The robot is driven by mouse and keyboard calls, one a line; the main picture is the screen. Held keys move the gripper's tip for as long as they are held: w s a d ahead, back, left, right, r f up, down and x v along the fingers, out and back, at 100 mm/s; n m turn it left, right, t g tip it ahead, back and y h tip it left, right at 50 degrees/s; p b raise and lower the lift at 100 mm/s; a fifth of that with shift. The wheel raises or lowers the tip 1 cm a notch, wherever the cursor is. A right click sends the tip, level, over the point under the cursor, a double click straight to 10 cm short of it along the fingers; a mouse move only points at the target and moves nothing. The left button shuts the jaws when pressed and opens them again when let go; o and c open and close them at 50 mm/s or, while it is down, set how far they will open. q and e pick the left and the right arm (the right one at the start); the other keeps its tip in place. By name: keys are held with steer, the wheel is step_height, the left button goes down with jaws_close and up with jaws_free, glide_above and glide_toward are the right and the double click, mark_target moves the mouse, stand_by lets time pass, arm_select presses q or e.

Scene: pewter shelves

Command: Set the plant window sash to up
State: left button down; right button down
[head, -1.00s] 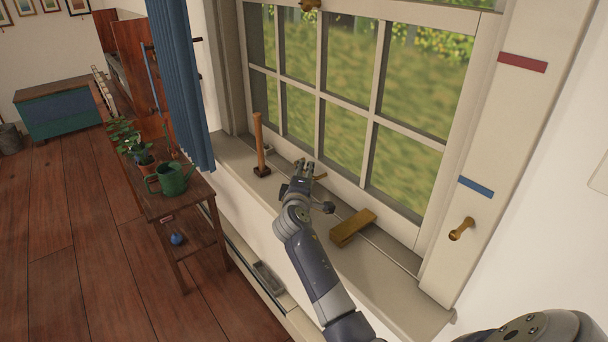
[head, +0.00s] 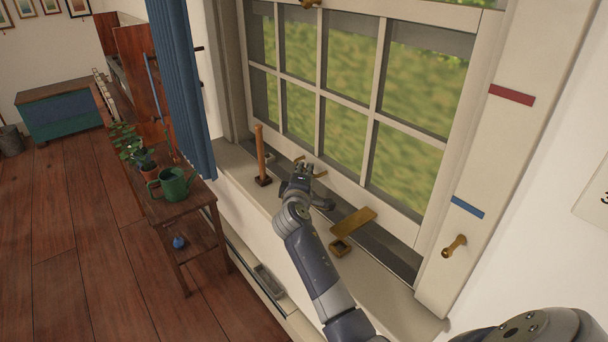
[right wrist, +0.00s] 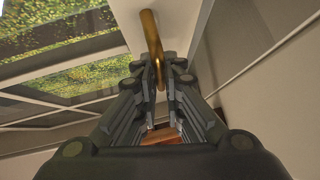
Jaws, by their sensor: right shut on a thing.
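The plant window sash (head: 345,130) is a white frame with several panes, and a dark gap shows between its bottom rail and the sill. My right gripper (head: 308,168) is at the bottom rail, shut on a brass sash handle (head: 321,174). In the right wrist view the brass handle (right wrist: 151,35) runs between the fingers of the gripper (right wrist: 160,70). My left gripper is not in view.
A wooden-handled tool (head: 261,158) stands on the sill (head: 232,165) left of my gripper. The right jamb has a red mark (head: 511,95), a blue mark (head: 467,207) and a brass peg (head: 454,246). A blue curtain (head: 182,90) and a plant table (head: 190,203) are at left.

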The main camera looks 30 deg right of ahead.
step_height(320, 180, up, 26)
steer(key=p, duration=1.8)
steer(key=shift+f, duration=0.4)
steer(key=c, duration=1.7)
jaws_free()
steer(key=v, duration=1.2)
steer(key=shift+f, duration=0.2)
